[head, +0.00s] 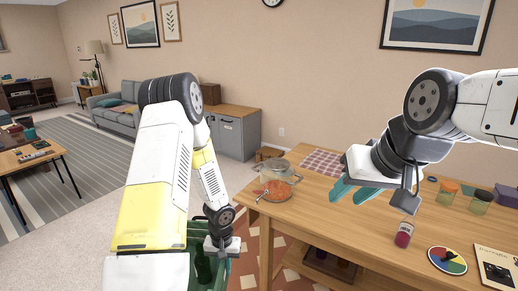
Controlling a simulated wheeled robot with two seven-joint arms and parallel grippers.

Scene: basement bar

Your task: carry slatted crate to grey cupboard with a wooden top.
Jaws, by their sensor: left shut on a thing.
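The slatted crate (222,273) is green and shows only in part at the bottom of the head view, below my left gripper (222,250). That gripper is shut on the crate. A dark green bottle (203,266) appears to stand in it. My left arm hides much of the crate's left side. The grey cupboard with a wooden top (239,138) stands against the far wall, well beyond the crate. My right gripper (355,192) has teal fingers spread apart, is empty, and hangs over the wooden table.
The wooden table (330,225) fills the right side, with a glass pot (277,180), a red-labelled jar (404,234) and a colour wheel (447,260) on it. Carpet (100,235) lies open at left.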

